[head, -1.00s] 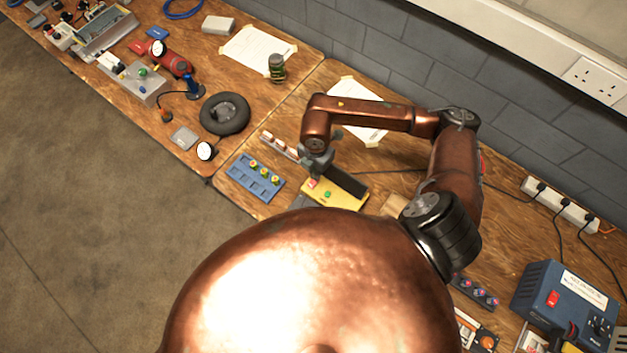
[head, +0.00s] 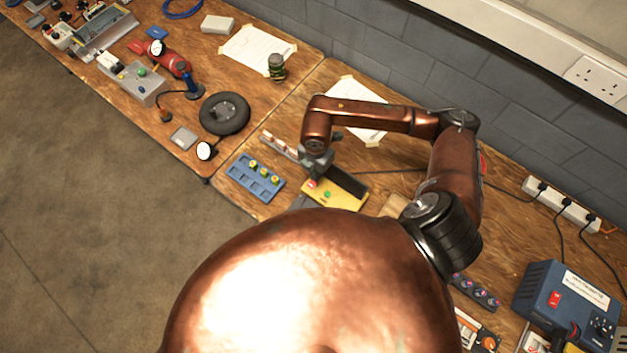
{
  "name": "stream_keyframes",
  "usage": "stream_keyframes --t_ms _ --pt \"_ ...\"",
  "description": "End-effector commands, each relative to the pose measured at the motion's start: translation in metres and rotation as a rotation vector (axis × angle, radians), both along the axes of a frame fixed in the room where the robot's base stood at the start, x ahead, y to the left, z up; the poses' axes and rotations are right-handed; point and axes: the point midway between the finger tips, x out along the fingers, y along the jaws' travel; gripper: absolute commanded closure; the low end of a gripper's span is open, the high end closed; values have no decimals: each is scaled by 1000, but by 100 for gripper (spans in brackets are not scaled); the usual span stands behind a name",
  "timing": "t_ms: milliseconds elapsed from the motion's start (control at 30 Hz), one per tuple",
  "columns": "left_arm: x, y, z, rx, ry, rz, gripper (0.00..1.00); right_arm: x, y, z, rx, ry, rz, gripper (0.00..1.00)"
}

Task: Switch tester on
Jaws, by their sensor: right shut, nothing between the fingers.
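The tester appears to be the yellow box (head: 347,199) on the near bench, with a dark panel along its far side. A green button (head: 327,195) sits on its top, and a small red part (head: 312,184) shows at its left end. My right gripper (head: 316,177) is shut and empty, pointing down at that left end, right by the red part. I cannot tell whether the fingertips touch it. The gripper hides part of the box's far left corner. My left gripper is not in view.
A blue tray (head: 246,183) with several yellow-topped parts lies left of the yellow box. A white-and-red strip (head: 278,145) lies behind the tray. A blue power supply (head: 562,298) stands at the right. A dark ring (head: 224,114) lies on the far bench.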

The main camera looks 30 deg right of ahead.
Motion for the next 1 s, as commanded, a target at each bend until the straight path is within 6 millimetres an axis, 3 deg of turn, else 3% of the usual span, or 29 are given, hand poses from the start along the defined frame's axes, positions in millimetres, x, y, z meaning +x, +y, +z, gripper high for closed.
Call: stream_keyframes --t_ms 1000 --pt "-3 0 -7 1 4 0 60 0 0 -13 0 1 0 100"
